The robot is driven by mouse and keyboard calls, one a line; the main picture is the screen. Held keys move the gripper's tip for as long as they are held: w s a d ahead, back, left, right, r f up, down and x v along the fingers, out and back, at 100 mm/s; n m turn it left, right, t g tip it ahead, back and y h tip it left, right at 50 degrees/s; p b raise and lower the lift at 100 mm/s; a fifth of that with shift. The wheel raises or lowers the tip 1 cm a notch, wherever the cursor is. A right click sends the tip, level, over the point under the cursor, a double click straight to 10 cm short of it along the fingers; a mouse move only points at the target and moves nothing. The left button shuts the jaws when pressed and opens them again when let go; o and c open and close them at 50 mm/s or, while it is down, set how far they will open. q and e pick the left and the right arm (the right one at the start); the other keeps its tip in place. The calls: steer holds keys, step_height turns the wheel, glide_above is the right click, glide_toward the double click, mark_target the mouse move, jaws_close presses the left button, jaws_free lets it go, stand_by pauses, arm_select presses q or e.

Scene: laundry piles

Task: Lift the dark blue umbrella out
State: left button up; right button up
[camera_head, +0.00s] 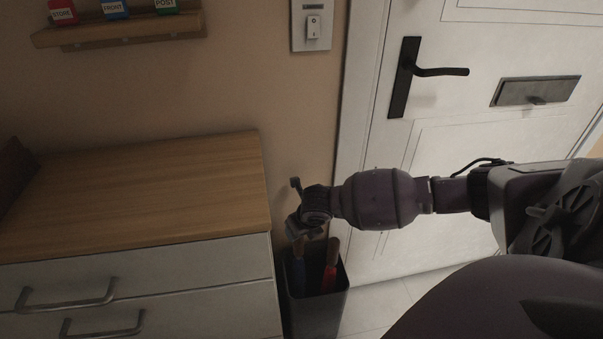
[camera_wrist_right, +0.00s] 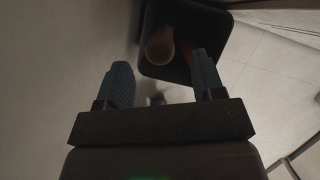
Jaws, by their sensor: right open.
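The dark blue umbrella (camera_head: 298,271) stands in a dark bin-like stand (camera_head: 318,312) beside the cabinet, its upper part partly hidden by my gripper. A red umbrella (camera_head: 330,270) stands to its right. My right gripper (camera_head: 296,215) is above the stand, over the dark blue umbrella. In the right wrist view the right gripper's blue-padded fingers (camera_wrist_right: 160,68) are apart with nothing held between them. A round tan handle end (camera_wrist_right: 160,46) shows beyond the gap, with a bit of red (camera_wrist_right: 187,52) beside it, near the right finger. My left gripper is not in view.
A wood-topped cabinet (camera_head: 150,190) with drawer handles stands left of the stand. A white door (camera_head: 455,205) with a black lever handle (camera_head: 440,71) is to the right. A light switch (camera_head: 313,27) and a small shelf (camera_head: 120,30) are on the wall.

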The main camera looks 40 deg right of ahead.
arm_select(q)
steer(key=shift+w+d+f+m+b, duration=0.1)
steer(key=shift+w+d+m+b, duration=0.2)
steer(key=shift+b, duration=0.45)
arm_select(e)
steer(key=shift+x, duration=2.75)
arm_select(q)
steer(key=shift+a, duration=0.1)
arm_select(e)
steer(key=shift+c, duration=0.3)
